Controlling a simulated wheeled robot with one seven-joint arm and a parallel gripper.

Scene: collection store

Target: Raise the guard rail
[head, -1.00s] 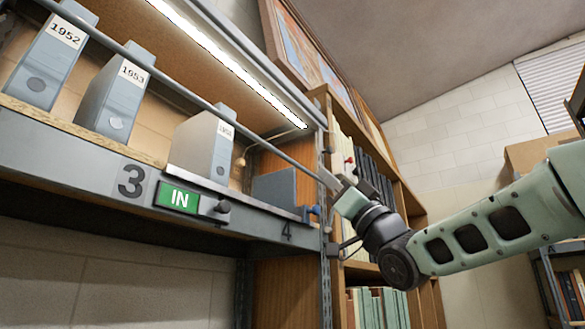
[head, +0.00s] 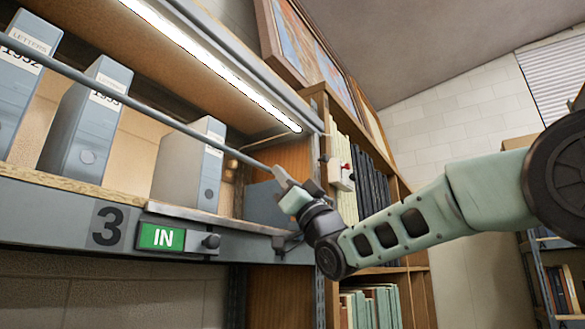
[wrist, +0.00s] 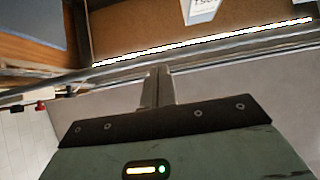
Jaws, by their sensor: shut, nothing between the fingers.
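The guard rail (head: 160,115) is a thin grey bar. It slants across the front of the shelf bay, in front of the upper parts of the file boxes and above the shelf edge. My gripper (head: 281,176) is shut and empty, with its fingertips at the rail's right end. I cannot tell whether they touch it. In the wrist view the shut fingers (wrist: 156,86) point toward the rail (wrist: 75,80), which crosses beyond their tips.
Grey file boxes (head: 85,130) stand on the shelf (head: 50,222). Its front edge carries a green IN sign (head: 161,237) and a dark knob (head: 211,241). A lit strip (head: 215,65) runs above. A wooden bookcase (head: 322,115) stands just right of my gripper.

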